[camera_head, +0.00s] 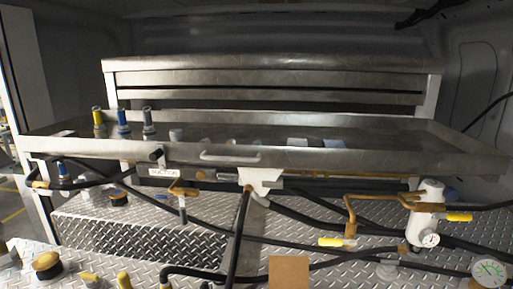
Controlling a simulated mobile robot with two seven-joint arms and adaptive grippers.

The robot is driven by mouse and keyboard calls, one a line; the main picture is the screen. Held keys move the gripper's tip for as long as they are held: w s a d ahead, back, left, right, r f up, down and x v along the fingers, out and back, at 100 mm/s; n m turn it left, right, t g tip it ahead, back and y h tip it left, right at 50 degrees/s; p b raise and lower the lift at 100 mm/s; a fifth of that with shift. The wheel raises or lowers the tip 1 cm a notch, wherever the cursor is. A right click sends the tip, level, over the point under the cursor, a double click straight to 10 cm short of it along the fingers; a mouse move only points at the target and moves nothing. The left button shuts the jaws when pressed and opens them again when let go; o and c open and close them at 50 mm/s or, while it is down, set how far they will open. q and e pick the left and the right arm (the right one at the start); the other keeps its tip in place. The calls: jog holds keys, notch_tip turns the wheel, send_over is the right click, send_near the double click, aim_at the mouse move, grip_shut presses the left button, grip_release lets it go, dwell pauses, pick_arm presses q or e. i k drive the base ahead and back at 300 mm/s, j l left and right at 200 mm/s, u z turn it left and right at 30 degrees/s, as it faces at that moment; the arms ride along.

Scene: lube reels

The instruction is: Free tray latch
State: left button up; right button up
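A wide, shallow metal tray (300,165) spans the view in front of a metal bench. A pale handle (230,159) is fixed to the middle of its front wall. A small black knob (156,154) sits on the front wall left of the handle, above a white "SUCTION" label (163,173); it may be the tray latch, but I cannot tell its state. A white bracket (260,178) sits under the tray's front edge. Neither of my grippers is in view.
Yellow, blue and grey capped fittings (123,122) stand at the tray's left end. Black hoses (290,215) and yellow-handled valves (335,242) run below it. A white filter housing (424,215) with a gauge stands at right. Diamond-plate metal (130,232) lies underneath.

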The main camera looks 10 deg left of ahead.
aim_at(159, 154)
jog(key=j, duration=1.9)
